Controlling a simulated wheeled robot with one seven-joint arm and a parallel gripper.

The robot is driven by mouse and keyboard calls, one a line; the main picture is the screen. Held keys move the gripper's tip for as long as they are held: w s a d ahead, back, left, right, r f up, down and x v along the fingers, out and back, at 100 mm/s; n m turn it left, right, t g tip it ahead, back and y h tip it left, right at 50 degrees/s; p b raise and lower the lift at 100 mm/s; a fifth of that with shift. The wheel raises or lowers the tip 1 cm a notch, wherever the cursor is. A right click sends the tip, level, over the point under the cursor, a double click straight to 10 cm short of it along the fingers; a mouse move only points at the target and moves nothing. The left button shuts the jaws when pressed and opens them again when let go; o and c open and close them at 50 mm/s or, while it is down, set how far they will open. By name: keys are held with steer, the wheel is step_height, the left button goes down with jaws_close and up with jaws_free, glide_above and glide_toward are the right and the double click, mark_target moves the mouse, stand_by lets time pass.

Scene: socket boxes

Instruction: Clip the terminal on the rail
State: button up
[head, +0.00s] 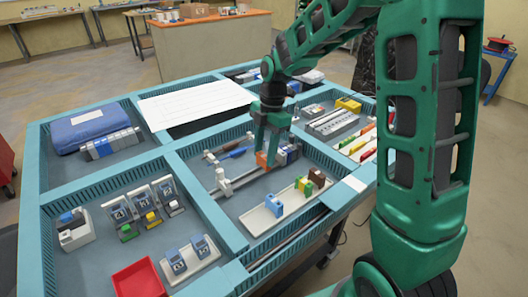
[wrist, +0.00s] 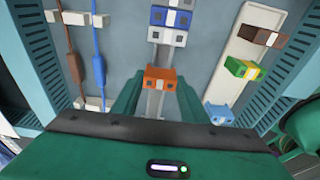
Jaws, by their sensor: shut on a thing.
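My gripper (head: 262,148) is shut on an orange terminal (wrist: 160,78). The orange terminal also shows in the head view (head: 262,160), low over the rail. The metal rail (wrist: 152,103) runs under the terminal in the wrist view, and its near part shows in the head view (head: 243,179) with a light end block (head: 223,184). Grey and blue terminals (wrist: 168,37) sit in a row on the rail, just beyond the orange one, with a small gap in the wrist view. I cannot tell whether the orange terminal touches the rail.
A white tray (wrist: 244,88) beside the rail holds a brown terminal (wrist: 262,36), a green-yellow one (wrist: 243,69) and a blue one (wrist: 218,113). Brown (wrist: 70,62) and blue (wrist: 98,62) cables lie on the other side. Blue compartment walls (head: 205,205) surround this area.

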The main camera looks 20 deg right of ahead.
steer(key=shift+f, duration=0.7)
stand_by(0.3)
steer(key=o, duration=1.6)
steer(key=shift+o, duration=0.2)
steer(key=shift+r, duration=3.75)
